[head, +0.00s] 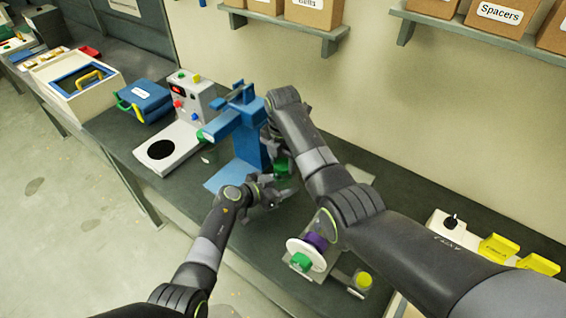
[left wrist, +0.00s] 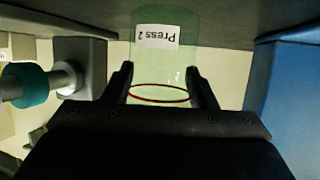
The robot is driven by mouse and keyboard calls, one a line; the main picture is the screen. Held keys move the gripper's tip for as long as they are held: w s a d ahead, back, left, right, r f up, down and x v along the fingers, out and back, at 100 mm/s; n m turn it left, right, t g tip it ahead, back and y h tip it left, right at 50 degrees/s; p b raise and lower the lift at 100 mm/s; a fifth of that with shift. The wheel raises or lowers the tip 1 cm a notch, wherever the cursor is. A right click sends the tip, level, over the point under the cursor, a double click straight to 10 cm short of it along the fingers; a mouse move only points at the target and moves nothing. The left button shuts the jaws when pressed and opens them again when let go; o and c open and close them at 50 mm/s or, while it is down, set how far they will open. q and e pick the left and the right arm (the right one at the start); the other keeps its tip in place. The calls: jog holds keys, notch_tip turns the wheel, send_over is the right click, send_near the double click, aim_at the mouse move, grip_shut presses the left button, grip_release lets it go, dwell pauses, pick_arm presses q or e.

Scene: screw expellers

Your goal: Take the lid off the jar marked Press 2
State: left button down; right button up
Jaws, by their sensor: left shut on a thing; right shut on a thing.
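The jar marked Press 2 (left wrist: 157,62) is clear and greenish, with a white label that reads upside down in the left wrist view. A thin red ring runs around its end nearest my gripper, and no lid is visible over that ring. My left gripper (left wrist: 160,90) is shut on the jar, one finger on each side; in the head view it (head: 272,192) is beside the blue press. My right gripper (head: 279,158), partly hidden by its own arm, is just above, shut on a green piece (head: 282,166) that looks like the lid. In the head view the jar is largely hidden.
A blue press (head: 250,145) stands close behind both grippers. Left of it are a grey control box (head: 190,98) and a blue case (head: 144,100). A purple and white spool-like part (head: 308,248) is under my right arm. Shelves with boxes (head: 500,14) hang above.

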aim_at(283, 165)
pick_arm(q)
jog(key=shift+f, duration=0.1)
pick_arm(e)
jog(key=shift+r, duration=0.1)
jog(key=shift+r, duration=1.9)
pick_arm(q)
jog(key=shift+c, duration=2.4)
grip_release()
